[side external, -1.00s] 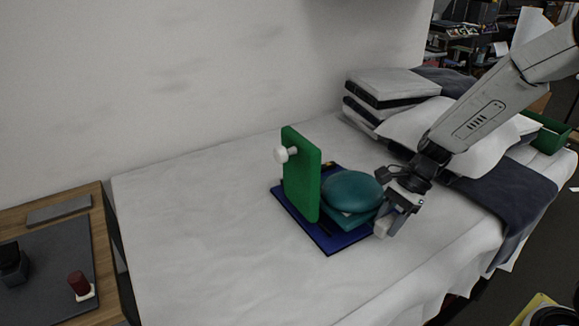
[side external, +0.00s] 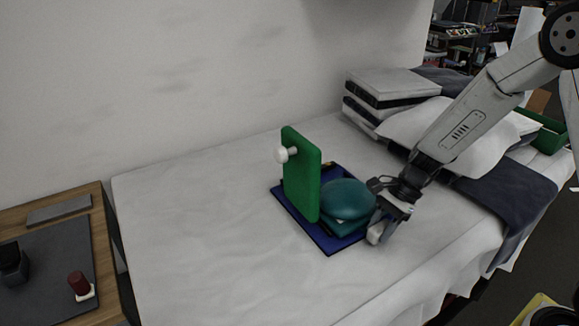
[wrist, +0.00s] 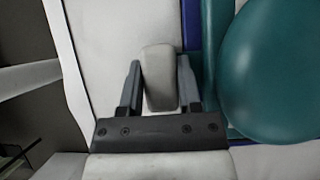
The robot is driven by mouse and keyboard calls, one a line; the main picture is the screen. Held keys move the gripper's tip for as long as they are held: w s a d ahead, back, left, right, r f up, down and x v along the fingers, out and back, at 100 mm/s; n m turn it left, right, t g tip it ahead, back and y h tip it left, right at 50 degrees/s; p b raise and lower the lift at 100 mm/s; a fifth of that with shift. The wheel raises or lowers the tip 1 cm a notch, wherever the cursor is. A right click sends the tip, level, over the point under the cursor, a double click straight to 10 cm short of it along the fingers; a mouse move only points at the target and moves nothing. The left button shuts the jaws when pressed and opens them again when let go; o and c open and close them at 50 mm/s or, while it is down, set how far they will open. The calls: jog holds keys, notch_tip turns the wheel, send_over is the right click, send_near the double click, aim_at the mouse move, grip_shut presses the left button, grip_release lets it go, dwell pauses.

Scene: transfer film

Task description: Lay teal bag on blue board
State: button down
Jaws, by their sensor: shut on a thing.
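The teal bag (side external: 346,199) has a rounded top over a flat teal base, and it is over the right part of the blue board (side external: 303,220). The base looks level and on or very near the board; I cannot tell contact. My gripper (side external: 382,223) is at the bag's right side. In the wrist view my gripper (wrist: 158,72) is shut on a pale block (wrist: 160,85) beside the bag (wrist: 272,70). The join between block and bag is hidden. A strip of blue board (wrist: 191,25) shows between them.
A green upright panel (side external: 302,178) with a white knob (side external: 282,155) stands on the board, left of the bag. The white sheet (side external: 200,220) left of the board is clear.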

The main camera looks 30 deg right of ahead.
aim_at(364, 231)
jog(key=shift+w, duration=1.4)
jog(key=shift+w, duration=0.1)
jog(key=shift+c, duration=1)
grip_release()
